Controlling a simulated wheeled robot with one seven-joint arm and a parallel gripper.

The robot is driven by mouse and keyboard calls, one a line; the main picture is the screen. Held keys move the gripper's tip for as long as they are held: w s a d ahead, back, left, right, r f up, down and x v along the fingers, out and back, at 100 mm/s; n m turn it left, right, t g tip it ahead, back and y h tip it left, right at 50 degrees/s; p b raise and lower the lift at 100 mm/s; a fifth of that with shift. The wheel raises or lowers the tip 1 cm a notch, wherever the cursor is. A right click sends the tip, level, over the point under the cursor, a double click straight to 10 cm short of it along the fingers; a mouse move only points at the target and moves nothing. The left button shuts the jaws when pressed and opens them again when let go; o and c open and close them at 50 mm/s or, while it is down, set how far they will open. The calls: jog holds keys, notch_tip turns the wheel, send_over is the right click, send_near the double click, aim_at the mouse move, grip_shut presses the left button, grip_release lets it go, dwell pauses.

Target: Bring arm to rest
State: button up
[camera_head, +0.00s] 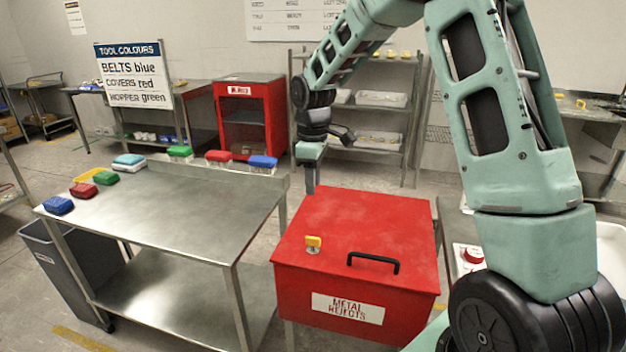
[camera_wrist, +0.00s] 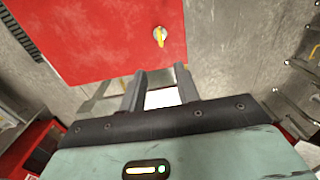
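My gripper (camera_head: 310,182) hangs at the end of my green arm, pointing down beside the back left corner of the red metal rejects box (camera_head: 350,225). In the wrist view, the two grey fingers of my gripper (camera_wrist: 160,82) stand apart with nothing between them. The red box (camera_wrist: 95,40) fills the upper left of that view. A yellow latch or key (camera_head: 313,243) sits on the box lid near a black handle (camera_head: 373,262); the yellow piece also shows in the wrist view (camera_wrist: 159,36).
A steel table (camera_head: 165,210) left of the box carries several coloured brushes or blocks along its edges. A sign (camera_head: 133,75) stands behind it. A red cabinet (camera_head: 250,115) and a shelf rack (camera_head: 370,110) stand at the back.

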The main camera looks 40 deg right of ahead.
dwell(0.3)
jog(key=s+a+r, duration=0.1)
jog(key=s+a, duration=0.5)
jog(key=a, duration=0.4)
jog(key=s+a+r, duration=0.2)
jog(key=s+a, duration=0.4)
jog(key=a, duration=0.4)
jog(key=s+a, duration=0.3)
jog(key=s, duration=0.6)
jog(key=s+a+f, duration=0.1)
jog(key=s+a, duration=0.2)
jog(key=s, duration=0.6)
jog(key=shift+s+a+y, duration=0.15)
jog(key=shift+s+y, duration=0.15)
jog(key=shift+s, duration=0.1)
jog(key=shift+o, duration=0.2)
jog(key=shift+w+f, duration=0.1)
jog(key=shift+w, duration=0.05)
